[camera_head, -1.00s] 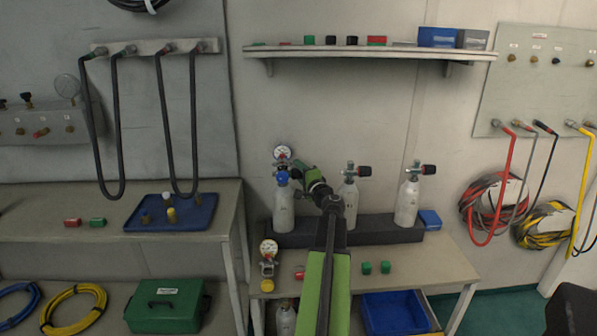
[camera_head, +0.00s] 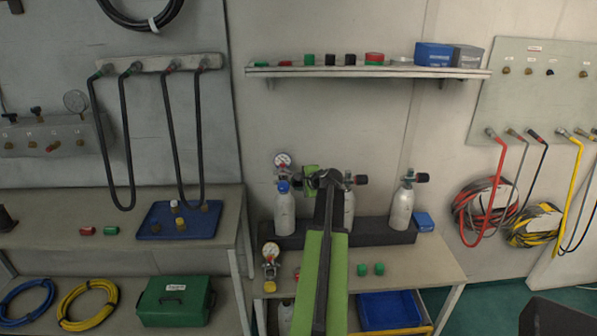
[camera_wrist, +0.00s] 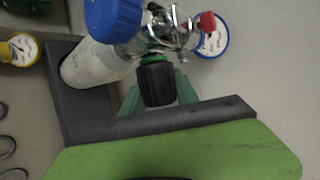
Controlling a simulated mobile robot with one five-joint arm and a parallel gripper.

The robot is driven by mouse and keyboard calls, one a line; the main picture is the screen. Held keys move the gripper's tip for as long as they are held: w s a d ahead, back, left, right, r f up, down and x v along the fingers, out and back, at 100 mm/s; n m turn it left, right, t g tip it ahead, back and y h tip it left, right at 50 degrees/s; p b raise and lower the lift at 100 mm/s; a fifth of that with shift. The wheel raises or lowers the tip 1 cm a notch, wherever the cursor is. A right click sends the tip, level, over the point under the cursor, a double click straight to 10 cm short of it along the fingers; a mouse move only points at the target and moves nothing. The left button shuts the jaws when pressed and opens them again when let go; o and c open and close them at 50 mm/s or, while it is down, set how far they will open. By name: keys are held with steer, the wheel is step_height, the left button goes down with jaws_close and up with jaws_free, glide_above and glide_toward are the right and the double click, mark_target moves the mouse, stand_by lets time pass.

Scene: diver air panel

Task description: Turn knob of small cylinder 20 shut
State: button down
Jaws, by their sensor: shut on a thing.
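A small white cylinder (camera_head: 285,214) stands at the left of a dark rack (camera_head: 385,234), with a blue cap (camera_head: 283,187) and a gauge (camera_head: 283,160) on its valve. In the wrist view the same cylinder (camera_wrist: 92,64) shows its blue cap, metal valve and black knob (camera_wrist: 157,83). My gripper (camera_wrist: 158,90) has its green fingers on both sides of this knob and is shut on it. In the head view my gripper (camera_head: 310,181) is beside the valve, and my arm hides the knob. I cannot read a number on the cylinder.
A middle cylinder (camera_head: 349,211), partly behind my arm, and a right cylinder (camera_head: 402,210) stand in the same rack. Another gauge fitting (camera_head: 270,255) and green blocks (camera_head: 370,269) are on the table front. A shelf (camera_head: 370,72) hangs above.

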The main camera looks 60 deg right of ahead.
steer(key=g+y+p, duration=0.2)
steer(key=p, duration=0.1)
steer(key=m+g+y+p, duration=0.1)
steer(key=p, duration=0.1)
steer(key=shift+s+a+f+y, duration=0.2)
steer(key=shift+s+y, duration=0.05)
steer(key=shift+y, duration=0.15)
steer(key=shift+s+a+f+m+g+y+p, duration=0.2)
steer(key=shift+a+m+g+y+p, duration=0.1)
steer(key=shift+g+y+p, duration=0.3)
steer(key=shift+s+a+f+m+g+y+p, duration=0.2)
steer(key=shift+m+g+y+p, duration=0.15)
steer(key=shift+g+y, duration=0.45)
steer(key=c, duration=1)
jaws_free()
steer(key=shift+o, duration=0.3)
steer(key=shift+w, duration=0.1)
steer(key=shift+r, duration=0.1)
